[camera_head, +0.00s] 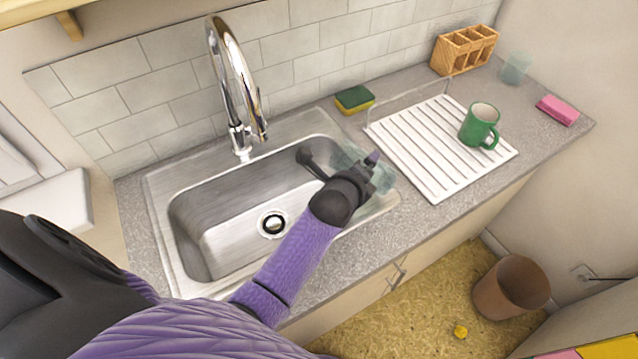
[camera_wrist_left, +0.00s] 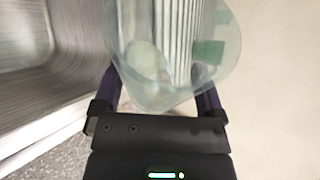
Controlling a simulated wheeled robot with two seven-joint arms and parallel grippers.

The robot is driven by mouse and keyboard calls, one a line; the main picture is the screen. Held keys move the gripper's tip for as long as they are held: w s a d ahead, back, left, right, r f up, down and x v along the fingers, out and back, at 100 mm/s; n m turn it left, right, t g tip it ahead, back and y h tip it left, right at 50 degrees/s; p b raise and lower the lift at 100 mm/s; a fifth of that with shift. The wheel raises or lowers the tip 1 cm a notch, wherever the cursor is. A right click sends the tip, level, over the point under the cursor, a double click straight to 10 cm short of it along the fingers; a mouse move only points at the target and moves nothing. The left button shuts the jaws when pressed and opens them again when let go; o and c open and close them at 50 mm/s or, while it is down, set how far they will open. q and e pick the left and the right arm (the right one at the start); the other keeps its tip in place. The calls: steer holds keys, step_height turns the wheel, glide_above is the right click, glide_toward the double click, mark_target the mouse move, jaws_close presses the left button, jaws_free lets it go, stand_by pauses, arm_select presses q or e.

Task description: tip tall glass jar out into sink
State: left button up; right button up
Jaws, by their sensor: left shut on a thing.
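The tall glass jar (camera_head: 382,177) is clear and faintly green, partly hidden behind my left gripper (camera_head: 372,170) in the head view. My left gripper is shut on the jar, above the right end of the sink (camera_head: 160,220). In the left wrist view the jar (camera_wrist_left: 150,75) sits between the two fingers, and its far parts show through the glass. I cannot tell how far it is tilted or whether anything is inside. The sink basin is steel, with a drain (camera_head: 273,224) in its floor. My right gripper is not in view.
A chrome faucet (camera_head: 238,85) stands behind the sink. A white drying rack (camera_head: 425,160) with a green mug (camera_head: 478,124) lies to the right.

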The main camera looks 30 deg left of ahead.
arm_select(q)
steer(key=shift+f+n+t+h+b, duration=0.35)
steer(key=shift+n+b, duration=0.25)
steer(key=shift+b, duration=0.4)
steer(key=shift+a, duration=0.1)
steer(key=shift+s+a+f+n+t+h+b, duration=0.15)
steer(key=shift+a+f+n+h+b, duration=0.3)
steer(key=shift+b, duration=0.6)
steer(key=shift+s+a+f+n+t+h+b, duration=0.15)
steer(key=shift+a+f+b, duration=0.1)
steer(key=shift+f+b, duration=0.6)
steer(key=shift+w+r, duration=0.1)
steer(key=shift+r, duration=0.2)
steer(key=shift+d, duration=0.1)
steer(key=shift+w+d, duration=0.1)
steer(key=shift+d, duration=0.1)
steer(key=shift+f+n+h+b, duration=0.25)
steer(key=shift+f+n+b, duration=0.05)
steer(key=shift+n+b, duration=0.35)
steer(key=shift+a+r+n+t+h+b, duration=0.3)
steer(key=shift+r+n+t+h, duration=0.15)
steer(key=shift+n+t+h, duration=0.1)
